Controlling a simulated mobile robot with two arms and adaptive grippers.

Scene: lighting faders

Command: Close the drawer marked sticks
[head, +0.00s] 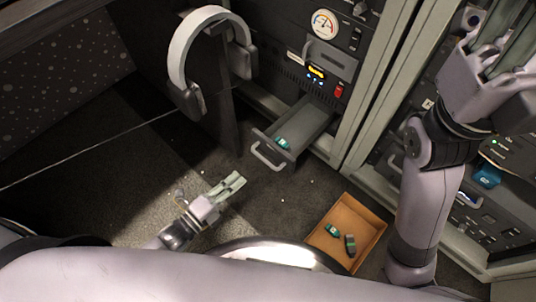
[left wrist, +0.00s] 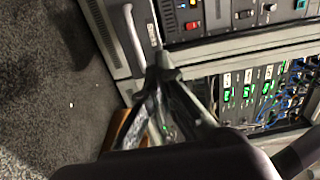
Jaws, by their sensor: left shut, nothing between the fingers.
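A grey drawer (head: 309,121) stands pulled out of the rack near the middle of the head view. A small teal stick (head: 282,143) lies inside. Its pale bar handle (head: 270,158) faces the open floor; no marking on it can be read. My left gripper (head: 239,180) is shut and empty, low and to the left of the handle, apart from it. In the left wrist view its fingers (left wrist: 163,62) point toward the rack, and a bar handle (left wrist: 134,34) shows near the tips. My right gripper (head: 515,22) is at the upper right; its tips are cut off.
An orange-brown tray (head: 343,204) with two small sticks lies on the floor right of my left gripper. White headphones (head: 180,50) hang left of the drawer. A rack post (head: 372,85) stands right of it. Bare dark carpet (head: 110,170) lies to the left.

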